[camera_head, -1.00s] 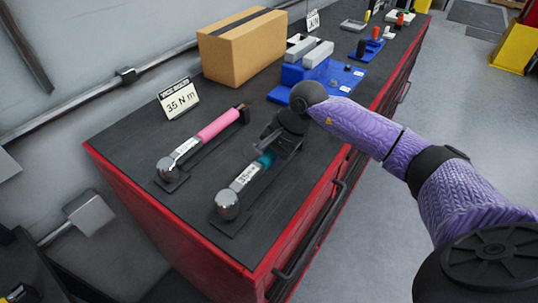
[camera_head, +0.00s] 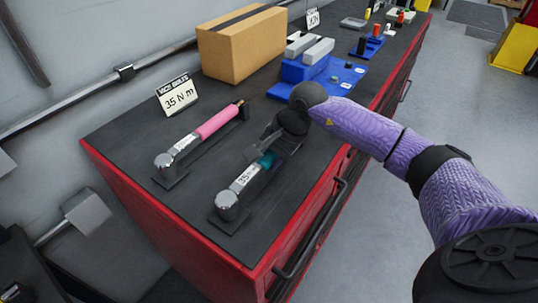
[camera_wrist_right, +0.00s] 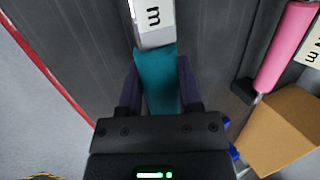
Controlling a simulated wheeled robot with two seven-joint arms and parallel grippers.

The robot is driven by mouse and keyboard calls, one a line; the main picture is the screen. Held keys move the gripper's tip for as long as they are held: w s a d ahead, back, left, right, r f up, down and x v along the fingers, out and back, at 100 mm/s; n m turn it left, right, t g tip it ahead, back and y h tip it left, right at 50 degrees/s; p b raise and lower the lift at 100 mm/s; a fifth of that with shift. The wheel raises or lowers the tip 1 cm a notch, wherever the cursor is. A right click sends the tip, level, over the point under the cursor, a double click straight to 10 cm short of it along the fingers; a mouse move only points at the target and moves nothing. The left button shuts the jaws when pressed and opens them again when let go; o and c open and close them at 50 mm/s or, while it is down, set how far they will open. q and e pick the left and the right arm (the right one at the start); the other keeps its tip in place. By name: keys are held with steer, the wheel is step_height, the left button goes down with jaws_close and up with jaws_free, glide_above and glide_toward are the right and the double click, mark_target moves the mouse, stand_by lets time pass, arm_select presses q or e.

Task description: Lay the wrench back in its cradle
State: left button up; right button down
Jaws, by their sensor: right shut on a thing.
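A wrench with a silver head, a white label and a teal handle (camera_head: 267,159) lies lengthwise near the front edge of the dark bench top. My right gripper (camera_wrist_right: 158,84) is shut on the teal handle, with one finger on each side, as the right wrist view shows. A black cradle base (camera_head: 231,224) shows under the wrench's head. My gripper hides the handle's far end and any support there. I cannot tell whether the wrench rests fully in the cradle. My left gripper is not in view.
A pink-handled wrench (camera_head: 218,122) lies parallel on black supports to the left. A "35 N m" sign (camera_head: 178,97) stands behind it. A cardboard box (camera_head: 240,45) and a blue fixture (camera_head: 306,70) stand farther along the bench. The bench's near left end is clear.

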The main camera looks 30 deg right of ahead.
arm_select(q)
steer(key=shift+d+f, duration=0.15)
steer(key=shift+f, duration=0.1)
arm_select(e)
steer(key=shift+f, duration=0.25)
steer(key=shift+f+b, duration=0.2)
steer(key=shift+b, duration=0.15)
steer(key=shift+c, duration=1)
jaws_free()
arm_select(q)
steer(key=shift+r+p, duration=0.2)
steer(key=shift+p, duration=0.15)
arm_select(e)
steer(key=v, duration=1)
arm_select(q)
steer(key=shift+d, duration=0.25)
